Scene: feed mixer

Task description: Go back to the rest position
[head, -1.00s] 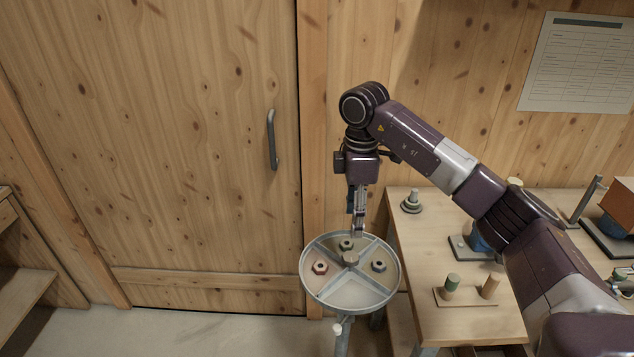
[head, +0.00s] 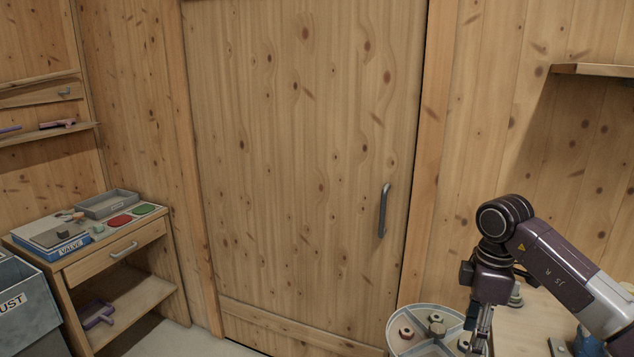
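My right arm comes in from the right edge, and its gripper (head: 478,342) points down at the bottom right of the head view. It is seen side-on over the right part of a round, divided metal tray (head: 395,317). I cannot tell how far apart its fingers are or whether anything is between them. The tray holds a brownish hex nut (head: 407,332) at left and another nut (head: 464,342) beside the gripper, with a hub (head: 436,318) in the middle. The tray's lower part is cut off by the picture edge. My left gripper is not in view.
A wooden bench (head: 530,325) stands right of the tray, partly behind my arm. A closed door with a handle (head: 384,210) fills the middle. At left are a small drawer table (head: 118,250) with trays and coloured discs, and a grey bin (head: 25,305).

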